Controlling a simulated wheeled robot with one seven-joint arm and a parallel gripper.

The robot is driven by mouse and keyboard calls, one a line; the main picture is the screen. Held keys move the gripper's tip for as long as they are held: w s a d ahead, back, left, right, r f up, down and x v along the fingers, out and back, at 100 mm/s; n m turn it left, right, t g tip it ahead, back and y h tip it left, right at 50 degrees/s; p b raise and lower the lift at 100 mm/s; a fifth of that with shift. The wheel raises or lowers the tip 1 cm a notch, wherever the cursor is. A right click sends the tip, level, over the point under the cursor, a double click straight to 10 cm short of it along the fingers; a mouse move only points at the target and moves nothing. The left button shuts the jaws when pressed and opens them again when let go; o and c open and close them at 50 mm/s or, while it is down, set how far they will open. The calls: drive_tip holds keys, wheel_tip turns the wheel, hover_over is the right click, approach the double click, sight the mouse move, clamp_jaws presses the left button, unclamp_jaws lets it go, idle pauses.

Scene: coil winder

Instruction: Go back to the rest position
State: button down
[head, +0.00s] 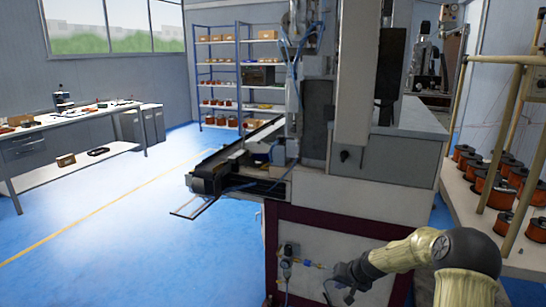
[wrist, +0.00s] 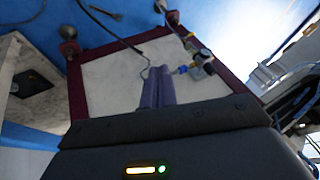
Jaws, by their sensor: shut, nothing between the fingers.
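My gripper (head: 338,285) is low in front of the coil winder (head: 330,228), near its white, maroon-framed lower panel. My cream and black arm reaches in from the right. In the wrist view the two purple fingers (wrist: 157,74) lie together, shut and empty. The white panel (wrist: 110,80) is beyond them, and a gap shows between fingertips and frame edge.
An air regulator with hose (head: 288,262) is on the panel left of my gripper. A conveyor (head: 215,172) juts out left. A rack with copper spools (head: 490,185) is at right. A workbench (head: 70,122) stands far left; blue floor between is clear.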

drive_tip(key=s+a+r+n+g+h+p, duration=0.1)
drive_tip(key=s+a+r+p, duration=0.2)
drive_tip(key=s+r+p, duration=0.8)
drive_tip(key=s+a+r+n+g+h+p, duration=0.2)
drive_tip(key=s+r+p, duration=0.9)
drive_tip(key=s+r, duration=1)
wheel_tip(320, 180, up, 3)
drive_tip(key=shift+s+a+f+p, duration=0.15)
drive_tip(key=shift+a+p, duration=0.25)
drive_tip(key=shift+a, duration=0.35)
drive_tip(key=shift+d, duration=0.1)
